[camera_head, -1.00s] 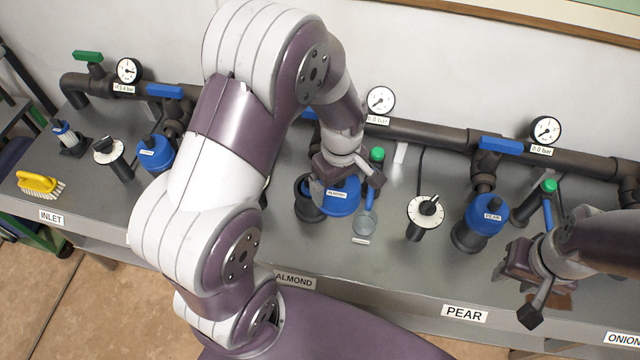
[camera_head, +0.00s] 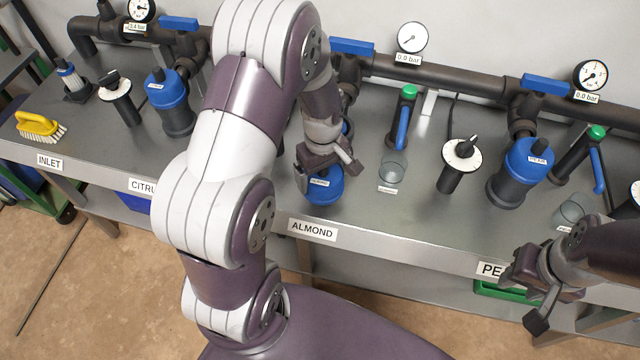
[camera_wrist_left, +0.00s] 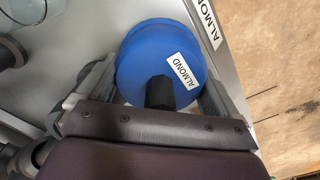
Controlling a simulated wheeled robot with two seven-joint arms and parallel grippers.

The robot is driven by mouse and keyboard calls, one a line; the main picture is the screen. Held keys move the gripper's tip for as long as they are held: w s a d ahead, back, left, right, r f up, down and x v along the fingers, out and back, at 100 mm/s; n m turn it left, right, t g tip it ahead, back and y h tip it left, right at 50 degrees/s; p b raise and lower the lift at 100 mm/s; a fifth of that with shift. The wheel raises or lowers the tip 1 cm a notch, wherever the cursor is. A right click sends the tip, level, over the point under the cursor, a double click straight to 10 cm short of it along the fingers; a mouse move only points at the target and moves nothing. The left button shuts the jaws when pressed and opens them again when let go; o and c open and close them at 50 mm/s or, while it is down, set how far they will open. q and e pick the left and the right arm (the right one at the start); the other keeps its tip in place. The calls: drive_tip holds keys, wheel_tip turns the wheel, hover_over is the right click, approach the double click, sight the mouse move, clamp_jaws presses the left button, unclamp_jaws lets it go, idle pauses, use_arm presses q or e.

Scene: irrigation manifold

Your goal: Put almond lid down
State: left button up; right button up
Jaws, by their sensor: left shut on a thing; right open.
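The almond lid (camera_head: 323,190) is blue with a white ALMOND label. It is near the bench's front edge, above the ALMOND sign. My left gripper (camera_head: 328,168) is shut on it from above. In the left wrist view the lid (camera_wrist_left: 150,50) sits between the two fingers, its dark knob toward the palm. I cannot tell whether the lid touches the bench top. The almond filter body is mostly hidden behind my left arm. My right gripper (camera_head: 535,290) is open and empty at the front edge near the PEAR sign.
The grey bench (camera_head: 400,225) has bare room right of the lid. A clear cup (camera_head: 393,167) stands behind it to the right. A black dial post (camera_head: 455,165) and the blue-lidded pear filter (camera_head: 520,170) stand further right. Pipes with gauges run along the back.

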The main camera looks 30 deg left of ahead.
sight(321, 184)
use_arm(q)
drive_tip(key=shift+a+f, duration=0.2)
drive_tip(key=shift+f, duration=2)
drive_tip(key=o, duration=0.7)
drive_tip(key=shift+f, duration=0.1)
